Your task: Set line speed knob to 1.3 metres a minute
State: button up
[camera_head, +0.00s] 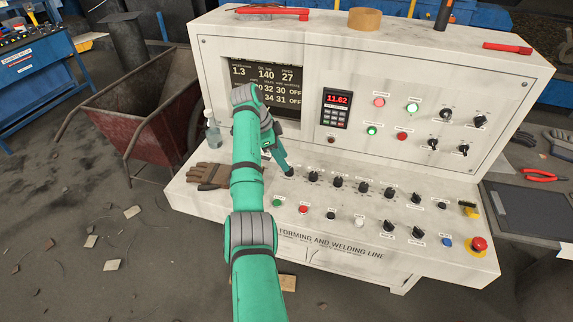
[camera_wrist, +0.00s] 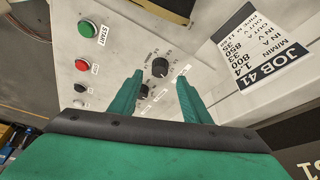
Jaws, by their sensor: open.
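The line's control console (camera_head: 225,185) has a row of black knobs on its sloped shelf. The leftmost knob (camera_head: 289,172) is at my gripper (camera_head: 285,167), partly hidden by it. In the wrist view a round black knob (camera_wrist: 160,67) with a scale around it lies between the two spread green fingertips of my gripper (camera_wrist: 161,75). I cannot tell whether they touch it. The knob labels are too small to read. The console display (camera_head: 275,76) shows 1.3 at its top left, with 140 and 27 beside it; my arm covers its lower left.
Another knob (camera_wrist: 143,90) sits close beside my left finger. Green (camera_wrist: 84,28) and red (camera_wrist: 82,65) buttons are nearby. A JOB 41 card (camera_wrist: 262,58) lies at the right, showing 1.4. Brown gloves (camera_head: 210,176) and a bottle (camera_head: 212,132) are left of my arm.

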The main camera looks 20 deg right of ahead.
jog(key=v, duration=0.6)
jog(key=shift+r, duration=0.2)
